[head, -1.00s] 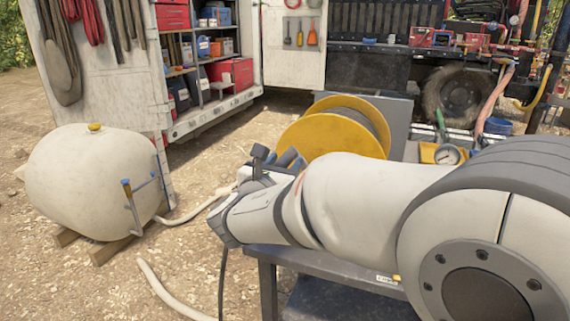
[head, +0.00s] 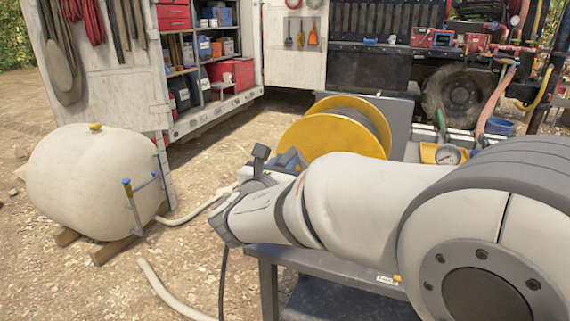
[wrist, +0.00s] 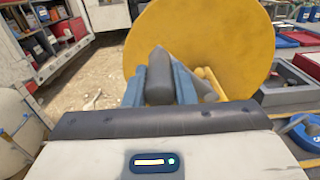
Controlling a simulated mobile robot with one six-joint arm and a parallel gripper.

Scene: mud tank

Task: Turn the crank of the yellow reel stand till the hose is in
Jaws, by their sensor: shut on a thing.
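The yellow reel (head: 325,138) stands behind my arm in the head view. Its big yellow flange (wrist: 225,45) fills the upper right of the wrist view. A grey cylindrical crank grip (wrist: 159,75) is between the blue fingers of my gripper (wrist: 160,88), in front of the flange. My gripper is shut on it; its fingers also show partly in the head view (head: 290,158). The rest of the crank is mostly hidden. Pale hose (head: 183,213) lies on the ground left of my wrist, and a further pale length (head: 170,290) lies nearer the camera.
A cream tank (head: 90,185) on wooden blocks stands at left, with a blue-tipped metal frame (head: 142,195) beside it. A dark metal table (head: 345,268) is below my arm. Open gravel lies between tank and table.

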